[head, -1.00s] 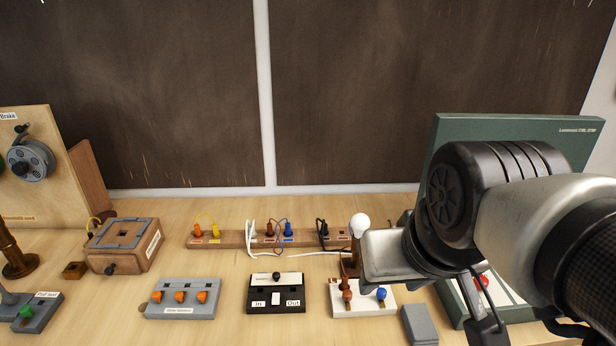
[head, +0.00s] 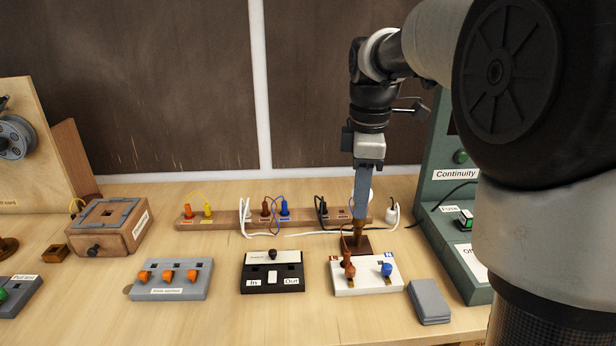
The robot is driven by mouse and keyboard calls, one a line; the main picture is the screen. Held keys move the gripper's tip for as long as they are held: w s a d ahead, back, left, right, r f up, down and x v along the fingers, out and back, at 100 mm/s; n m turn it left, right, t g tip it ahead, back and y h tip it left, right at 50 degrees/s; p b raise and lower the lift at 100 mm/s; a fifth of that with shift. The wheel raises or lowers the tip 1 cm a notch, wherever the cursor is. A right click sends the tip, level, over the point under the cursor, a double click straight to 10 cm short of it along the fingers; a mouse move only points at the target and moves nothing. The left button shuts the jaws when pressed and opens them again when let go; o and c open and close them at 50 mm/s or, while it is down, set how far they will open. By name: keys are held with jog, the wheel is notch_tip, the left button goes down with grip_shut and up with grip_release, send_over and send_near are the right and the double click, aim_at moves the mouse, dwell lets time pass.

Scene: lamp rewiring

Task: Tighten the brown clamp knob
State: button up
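The white terminal block (head: 377,285) sits on the bench right of centre. It carries a brown clamp knob (head: 348,264) on its left and a blue knob (head: 387,269) on its right. My gripper (head: 360,216) points straight down behind the block, above and beyond the brown knob and apart from it. Its fingertips overlap the top of the small lamp's brass stem (head: 358,236), which stands on a dark brown base. The lamp's white bulb is mostly hidden behind the fingers. The fingers show edge-on as one grey-blue bar, so their opening cannot be judged.
A wooden rail (head: 232,219) with coloured plugs and cables runs behind. A black In/Out box (head: 272,285) and a grey box with orange levers (head: 172,291) stand to the left. A grey block (head: 429,302) and green panel (head: 455,235) stand to the right.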

aim_at(349, 268)
jog(key=w+f+b, duration=0.1)
jog(key=f, duration=0.5)
jog(key=f+n+b, duration=0.1)
jog(key=f, duration=0.6)
jog(key=w+f+n+b, duration=0.1)
jog(key=f, duration=0.6)
jog(key=shift+w+f+g+b, duration=0.1)
jog(key=shift+w+g+b, duration=0.2)
grip_shut()
